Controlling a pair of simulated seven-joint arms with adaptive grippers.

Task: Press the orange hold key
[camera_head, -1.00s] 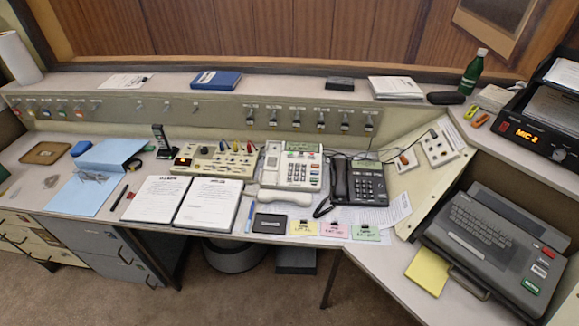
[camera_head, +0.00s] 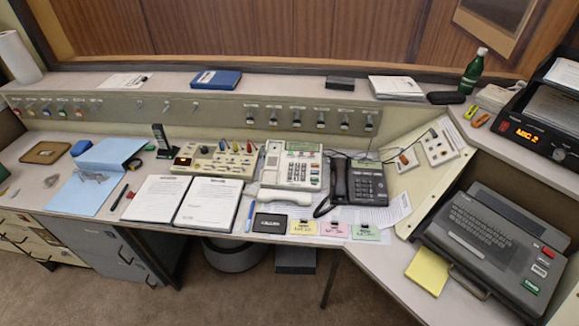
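I cannot make out an orange hold key for certain at this size. A white desk phone (camera_head: 300,172) with a keypad and a green strip stands mid-desk, its pale handset (camera_head: 285,196) lying across its front. A black desk phone (camera_head: 368,186) with rows of small keys stands just right of it, its handset on its left side. A beige switch console (camera_head: 213,162) with an amber-lit window and several coloured levers is left of the white phone. Neither of my grippers is in view.
Yellow, pink and green notes (camera_head: 333,229) lie along the front edge. A grey keyboard machine (camera_head: 492,238) stands at right, below a radio (camera_head: 541,137) with an orange display. A green bottle (camera_head: 473,72) stands on the back ledge.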

